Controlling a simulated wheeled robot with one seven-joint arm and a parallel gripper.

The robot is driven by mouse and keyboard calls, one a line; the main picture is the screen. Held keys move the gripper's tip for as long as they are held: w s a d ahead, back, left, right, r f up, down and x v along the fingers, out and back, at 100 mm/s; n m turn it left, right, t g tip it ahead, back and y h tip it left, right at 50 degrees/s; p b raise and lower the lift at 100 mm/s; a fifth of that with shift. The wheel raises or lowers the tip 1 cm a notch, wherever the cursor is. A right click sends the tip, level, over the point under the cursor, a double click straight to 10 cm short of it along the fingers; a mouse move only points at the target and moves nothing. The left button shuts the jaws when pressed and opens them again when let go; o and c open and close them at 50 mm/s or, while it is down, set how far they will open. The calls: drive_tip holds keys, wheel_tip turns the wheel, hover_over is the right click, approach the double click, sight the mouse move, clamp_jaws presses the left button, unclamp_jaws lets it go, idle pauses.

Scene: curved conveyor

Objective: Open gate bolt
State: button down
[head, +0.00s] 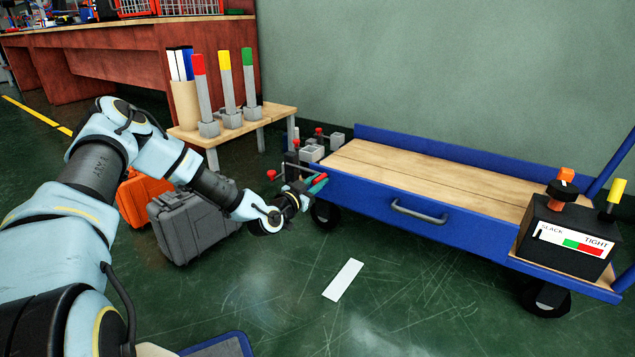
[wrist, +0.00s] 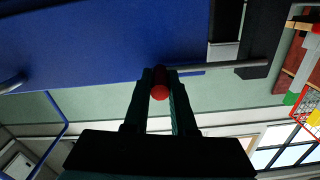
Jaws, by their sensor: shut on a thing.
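The gate bolt shows as a red knob (wrist: 160,91) with a grey rod (wrist: 242,67) running right from it in the wrist view, along the blue cart side. The knob also shows in the head view (head: 321,177) at the cart's left end. My gripper (wrist: 163,84) has one finger on each side of the knob and is shut on it. In the head view my gripper (head: 311,189) is at the cart's left front corner. The rod behind the fingers is partly hidden.
The blue cart (head: 440,229) has a wooden deck, a grey handle (head: 418,212) and a SLACK/TIGHT gauge box (head: 563,237). Another red knob (head: 271,175) sticks out left of the cart. Grey (head: 190,222) and orange (head: 135,198) cases stand beside my arm. The floor in front is mostly clear.

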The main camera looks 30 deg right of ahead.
drive_tip(key=s+d+p, duration=0.1)
drive_tip(key=s+d, duration=0.1)
drive_tip(key=s, duration=0.1)
drive_tip(key=shift+s+p, duration=0.2)
drive_tip(key=shift+p, duration=0.2)
drive_tip(key=c, duration=0.7)
unclamp_jaws()
drive_tip(key=p+v, duration=0.4)
drive_tip(key=v, duration=0.7)
drive_tip(key=shift+w, duration=0.1)
